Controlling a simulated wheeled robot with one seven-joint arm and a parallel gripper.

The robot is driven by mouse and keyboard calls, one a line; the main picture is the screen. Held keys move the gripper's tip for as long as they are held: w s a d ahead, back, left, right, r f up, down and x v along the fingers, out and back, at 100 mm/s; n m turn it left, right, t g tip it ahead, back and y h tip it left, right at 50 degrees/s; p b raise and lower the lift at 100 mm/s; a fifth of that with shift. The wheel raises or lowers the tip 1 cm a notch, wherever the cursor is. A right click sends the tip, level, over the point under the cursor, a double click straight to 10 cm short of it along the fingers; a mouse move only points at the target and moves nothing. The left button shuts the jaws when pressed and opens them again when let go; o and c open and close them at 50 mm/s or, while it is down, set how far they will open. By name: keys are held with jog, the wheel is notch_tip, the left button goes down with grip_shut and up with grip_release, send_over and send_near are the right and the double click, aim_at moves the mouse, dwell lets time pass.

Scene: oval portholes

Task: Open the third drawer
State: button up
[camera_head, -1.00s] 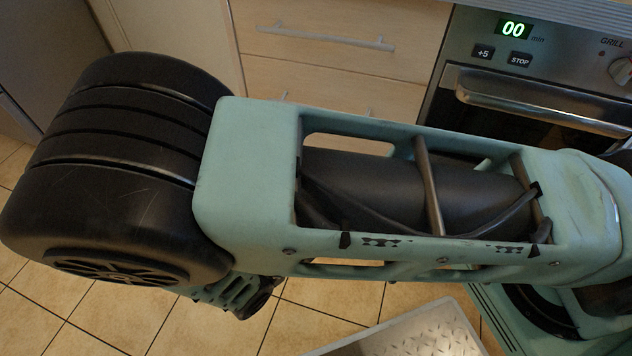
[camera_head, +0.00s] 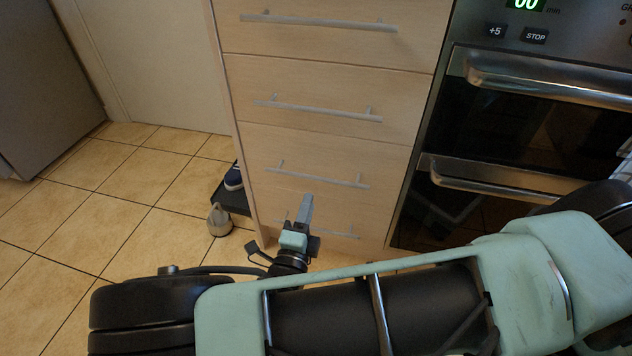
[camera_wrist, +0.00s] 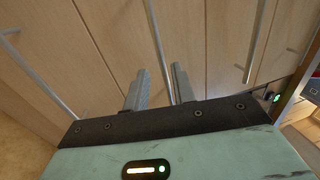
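A light wood drawer unit shows in the head view, with bar-handled drawers stacked vertically. The third drawer from the top (camera_head: 300,150) is shut; its silver bar handle (camera_head: 325,180) is in plain view. My gripper (camera_head: 306,200) is in front of the unit, just below that handle in the picture.
An oven (camera_head: 540,110) with bar handles adjoins the drawers on the right. Tiled floor (camera_head: 95,215) at left is mostly clear.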

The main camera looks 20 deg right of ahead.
aim_at(316, 177)
jog(key=b+x, duration=0.2)
jog(key=x, duration=0.6)
jog(key=shift+w+d+r, duration=0.1)
grip_shut()
